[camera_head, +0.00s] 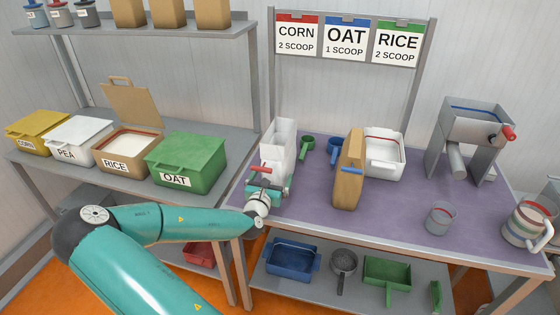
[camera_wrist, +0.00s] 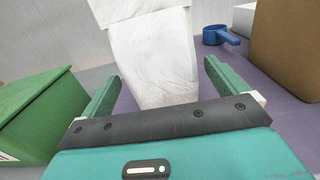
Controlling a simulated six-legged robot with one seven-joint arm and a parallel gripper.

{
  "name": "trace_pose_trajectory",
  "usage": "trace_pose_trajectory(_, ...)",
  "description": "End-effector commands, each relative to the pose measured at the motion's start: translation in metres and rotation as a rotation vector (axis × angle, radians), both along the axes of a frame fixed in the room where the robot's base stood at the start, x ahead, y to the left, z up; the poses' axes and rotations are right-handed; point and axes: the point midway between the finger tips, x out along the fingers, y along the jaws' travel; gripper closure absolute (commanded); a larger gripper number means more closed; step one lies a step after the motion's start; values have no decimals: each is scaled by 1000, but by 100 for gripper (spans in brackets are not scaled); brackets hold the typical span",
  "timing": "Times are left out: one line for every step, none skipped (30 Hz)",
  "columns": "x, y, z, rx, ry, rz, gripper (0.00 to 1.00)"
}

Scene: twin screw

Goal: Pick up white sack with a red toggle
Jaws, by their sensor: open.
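The white sack (camera_head: 280,138) stands upright at the left end of the purple-topped table. A red toggle (camera_head: 260,169) shows low on its near side in the head view. My gripper (camera_head: 266,184) is open in front of the sack, close to its lower part. In the wrist view the white sack (camera_wrist: 155,60) fills the space between and beyond the two green fingers of my gripper (camera_wrist: 160,88), with a gap at each side. The toggle cannot be made out in the wrist view.
A brown sack (camera_head: 349,185) with a blue toggle stands to the right. A green scoop (camera_head: 307,144) and a blue scoop (camera_head: 334,146) lie behind. A white bin (camera_head: 386,160) is farther right. The green OAT box (camera_head: 187,158) stands close on the left.

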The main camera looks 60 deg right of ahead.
Motion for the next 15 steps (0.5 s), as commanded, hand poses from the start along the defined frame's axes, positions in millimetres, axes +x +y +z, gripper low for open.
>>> trace_pose_trajectory(0,-4,0,0,0,-1,2)
trace_pose_trajectory(1,-6,0,1,0,0,2)
trace_pose_trajectory(1,-8,0,1,0,0,2)
trace_pose_trajectory(1,-10,0,1,0,0,2)
trace_pose_trajectory(1,-12,-1,1,-1,0,2)
trace_pose_trajectory(1,-16,-1,1,-2,-2,2)
trace_pose_trajectory(1,-20,-1,1,-3,-2,2)
trace_pose_trajectory(1,-24,-2,2,-4,-2,2)
trace_pose_trajectory(2,-30,-2,1,-4,-3,2)
trace_pose_trajectory(2,-35,-2,1,-4,-3,2)
trace_pose_trajectory(3,-39,-3,1,-5,-2,2)
trace_pose_trajectory(3,-45,-4,2,-4,-3,2)
trace_pose_trajectory(5,-49,-3,1,-3,-1,2)
trace_pose_trajectory(5,-52,-3,1,-2,-1,2)
trace_pose_trajectory(6,-56,-3,1,-2,-1,2)
